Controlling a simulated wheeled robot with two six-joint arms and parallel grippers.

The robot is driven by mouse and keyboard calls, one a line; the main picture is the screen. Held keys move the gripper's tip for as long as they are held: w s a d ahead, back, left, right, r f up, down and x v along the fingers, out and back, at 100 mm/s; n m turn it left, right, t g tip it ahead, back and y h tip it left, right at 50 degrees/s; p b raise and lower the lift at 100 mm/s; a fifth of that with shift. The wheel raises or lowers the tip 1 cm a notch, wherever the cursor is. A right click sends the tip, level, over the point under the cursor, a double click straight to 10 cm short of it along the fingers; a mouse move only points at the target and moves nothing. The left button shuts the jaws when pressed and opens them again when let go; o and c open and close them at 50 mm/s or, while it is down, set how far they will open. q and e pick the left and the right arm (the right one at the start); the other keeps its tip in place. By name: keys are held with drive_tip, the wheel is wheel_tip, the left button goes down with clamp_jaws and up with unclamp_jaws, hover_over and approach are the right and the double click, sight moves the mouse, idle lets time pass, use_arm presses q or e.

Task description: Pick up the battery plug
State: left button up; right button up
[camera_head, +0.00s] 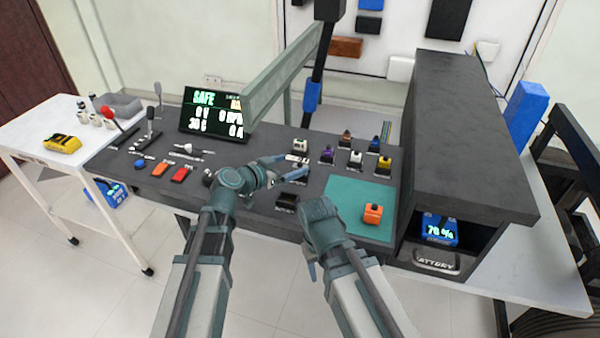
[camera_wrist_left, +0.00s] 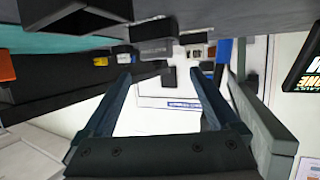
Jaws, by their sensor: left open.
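My left gripper (camera_head: 303,167) is open over the console, pointing right, by a small white labelled piece (camera_head: 297,158). In the left wrist view, the two fingers (camera_wrist_left: 160,74) are apart with nothing held between them. I cannot tell which piece is the battery plug. A row of small blocks with coloured tops, such as the purple one (camera_head: 327,154), stands beyond the fingertips. An orange block (camera_head: 373,213) sits on the teal mat (camera_head: 345,192). A blue battery reading 70 % (camera_head: 440,230) sits in the bay at right. The right gripper cannot be made out behind my right arm.
A tall dark cabinet (camera_head: 462,125) bounds the console on the right. A green-grey beam (camera_head: 283,82) rises behind the gripper. A screen reading SAFE (camera_head: 213,114) stands at the back left. Levers and red and orange switches (camera_head: 170,172) lie left of my arm.

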sight(298, 165)
use_arm(q)
drive_tip(key=b+x, duration=0.1)
drive_tip(key=x, duration=0.1)
drive_tip(key=b+x, duration=0.1)
drive_tip(key=x, duration=0.2)
drive_tip(key=shift+s+d+f, duration=0.1)
drive_tip(key=shift+f, duration=0.3)
drive_tip(key=shift+s, duration=0.1)
drive_tip(key=c, duration=1.5)
